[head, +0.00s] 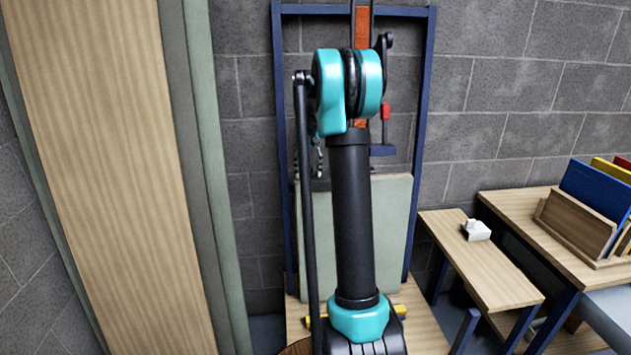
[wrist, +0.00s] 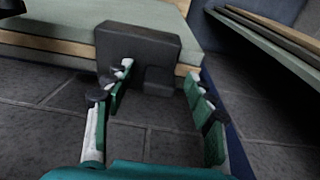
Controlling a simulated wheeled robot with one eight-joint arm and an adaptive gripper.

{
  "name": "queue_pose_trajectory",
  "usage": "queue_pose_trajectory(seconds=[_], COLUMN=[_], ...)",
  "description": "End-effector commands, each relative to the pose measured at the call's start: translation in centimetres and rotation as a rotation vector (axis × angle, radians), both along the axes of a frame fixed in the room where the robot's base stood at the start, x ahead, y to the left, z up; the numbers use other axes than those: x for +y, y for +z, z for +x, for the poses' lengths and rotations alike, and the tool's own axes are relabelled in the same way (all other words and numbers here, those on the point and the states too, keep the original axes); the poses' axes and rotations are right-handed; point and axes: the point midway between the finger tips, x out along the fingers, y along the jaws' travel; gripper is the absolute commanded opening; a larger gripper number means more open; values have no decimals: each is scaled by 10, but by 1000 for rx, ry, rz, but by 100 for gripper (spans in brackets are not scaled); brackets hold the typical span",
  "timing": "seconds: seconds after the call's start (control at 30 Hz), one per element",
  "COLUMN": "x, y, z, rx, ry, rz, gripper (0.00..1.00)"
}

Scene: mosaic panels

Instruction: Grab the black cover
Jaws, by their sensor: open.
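A dark grey to black block-like piece (wrist: 140,45), which looks like the black cover, shows in the wrist view at upper centre. It has a notch at its lower right and sits against the edge of a pale green and wood-coloured slab (wrist: 60,42). My gripper (wrist: 160,74) is open, its two green-padded fingers pointing toward the dark piece. The left fingertip overlaps the piece in the picture; the right fingertip is to its right. Nothing is held between them. I cannot tell whether a finger touches it. In the head view my arm hides the gripper, and I cannot make out the cover.
In the head view, a blue frame (head: 424,130) with a pale panel (head: 397,215) stands behind my arm. A wooden bench (head: 490,270) with a small white object (head: 476,230) is at right, beside a desk with a book rack (head: 575,222). A tall wood panel (head: 110,150) stands at left.

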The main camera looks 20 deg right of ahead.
Motion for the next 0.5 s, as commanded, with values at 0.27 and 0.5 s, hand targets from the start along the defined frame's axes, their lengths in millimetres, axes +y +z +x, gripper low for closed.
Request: queue_pose_trajectory(seconds=[0.27, 0.5], x=[0, 0], y=[0, 0], z=[0, 0], rx=[0, 0], ry=[0, 0], rz=[0, 0], gripper=[24, 1])
